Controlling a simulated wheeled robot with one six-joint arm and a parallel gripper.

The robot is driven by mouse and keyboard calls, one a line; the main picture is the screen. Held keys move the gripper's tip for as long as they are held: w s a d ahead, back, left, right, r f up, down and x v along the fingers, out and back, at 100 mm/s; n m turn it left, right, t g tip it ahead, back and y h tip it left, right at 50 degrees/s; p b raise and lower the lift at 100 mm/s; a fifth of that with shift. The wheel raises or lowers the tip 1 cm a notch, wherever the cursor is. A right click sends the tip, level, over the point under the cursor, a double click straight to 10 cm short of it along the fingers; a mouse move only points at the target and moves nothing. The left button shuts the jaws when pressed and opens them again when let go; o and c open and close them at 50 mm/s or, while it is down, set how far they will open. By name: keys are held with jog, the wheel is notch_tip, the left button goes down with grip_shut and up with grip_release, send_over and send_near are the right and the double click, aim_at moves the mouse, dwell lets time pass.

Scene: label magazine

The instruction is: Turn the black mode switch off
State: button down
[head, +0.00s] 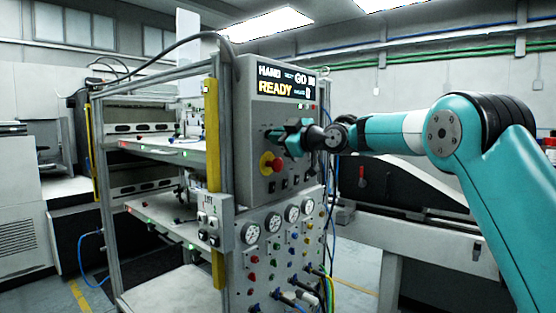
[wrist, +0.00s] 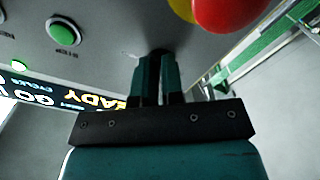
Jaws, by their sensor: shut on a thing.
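The black mode switch (wrist: 158,54) is a small dark knob on the grey panel in the wrist view, mostly hidden between my fingertips. My gripper (wrist: 158,72) is shut on it, its two teal fingers close together against the panel. In the head view my gripper (head: 276,135) is at the upper part of the grey control panel (head: 246,120), below the display, and covers the switch there. Which way the switch points cannot be seen.
A red and yellow emergency stop (head: 269,163) sits just below my gripper; its red cap (wrist: 228,12) is close in the wrist view. A green button (wrist: 63,33) is on the other side. The display (head: 285,82) reads HAND and READY. Gauges (head: 272,222) and hoses are lower.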

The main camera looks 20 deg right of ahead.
jog(key=n+b, duration=0.1)
jog(key=b, duration=0.1)
jog(key=n+b, duration=0.1)
jog(key=n, duration=0.1)
jog(key=shift+f+b, duration=0.25)
jog(key=shift+b, duration=0.15)
jog(key=shift+r+n+b, duration=0.2)
jog(key=shift+n+b, duration=0.75)
jog(key=shift+n, duration=0.55)
jog(key=shift+r, duration=0.1)
jog(key=c, duration=1.2)
grip_release()
jog(key=shift+a, duration=0.1)
jog(key=shift+c, duration=0.2)
jog(key=b+v, duration=0.5)
jog(key=v, duration=1.2)
